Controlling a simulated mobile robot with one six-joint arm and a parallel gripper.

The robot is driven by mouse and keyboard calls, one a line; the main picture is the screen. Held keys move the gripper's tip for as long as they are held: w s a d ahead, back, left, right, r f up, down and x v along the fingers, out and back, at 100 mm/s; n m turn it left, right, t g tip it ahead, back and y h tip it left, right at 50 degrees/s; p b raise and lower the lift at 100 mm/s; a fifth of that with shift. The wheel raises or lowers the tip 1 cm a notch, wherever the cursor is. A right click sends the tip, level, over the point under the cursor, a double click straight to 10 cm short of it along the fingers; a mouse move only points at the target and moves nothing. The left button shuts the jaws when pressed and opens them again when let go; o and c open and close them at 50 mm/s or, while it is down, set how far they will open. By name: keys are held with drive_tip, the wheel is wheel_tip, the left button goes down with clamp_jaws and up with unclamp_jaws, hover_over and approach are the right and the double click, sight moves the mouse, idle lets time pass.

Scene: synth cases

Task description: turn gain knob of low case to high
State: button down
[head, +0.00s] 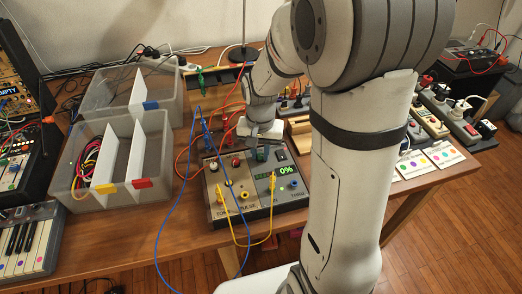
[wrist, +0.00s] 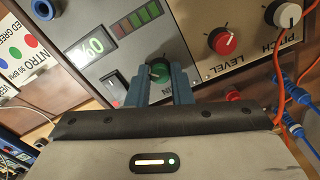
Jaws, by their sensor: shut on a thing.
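The grey case (head: 235,205) stands on the wooden table, and its panel also fills the wrist view (wrist: 190,62). A green knob (wrist: 158,70) sits on this panel between my blue fingertips. My gripper (wrist: 157,84) is shut on it; in the head view my gripper (head: 262,150) hides the knob. A green display (head: 286,169) on the case reads 0%. The bar display (wrist: 137,20) beside it looks dim. A black rocker switch (wrist: 113,88) is next to my left fingertip.
A red level knob (wrist: 222,41) and a white pitch knob (wrist: 287,15) are near my gripper on the panel. A blue cable (head: 165,225) and a yellow cable (head: 246,240) hang over the case. Clear bins (head: 130,175) stand to the left.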

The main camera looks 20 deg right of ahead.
sight(261, 155)
drive_tip(key=c, duration=1.3)
unclamp_jaws()
drive_tip(key=shift+r, duration=0.15)
wheel_tip(261, 155, up, 8)
drive_tip(key=shift+f+p, duration=0.2)
drive_tip(key=shift+p, duration=0.35)
drive_tip(key=shift+s+r, duration=0.15)
drive_tip(key=shift+r, duration=0.15)
drive_tip(key=s+r+n+t+p, duration=0.2)
drive_tip(key=s+r+n+p, duration=0.2)
drive_tip(key=s+r+p, duration=0.3)
drive_tip(key=s+r, duration=0.4)
drive_tip(key=s, duration=0.2)
drive_tip(key=shift+s+d+r+n+t+p, duration=0.3)
drive_tip(key=shift+s+d+p, duration=0.05)
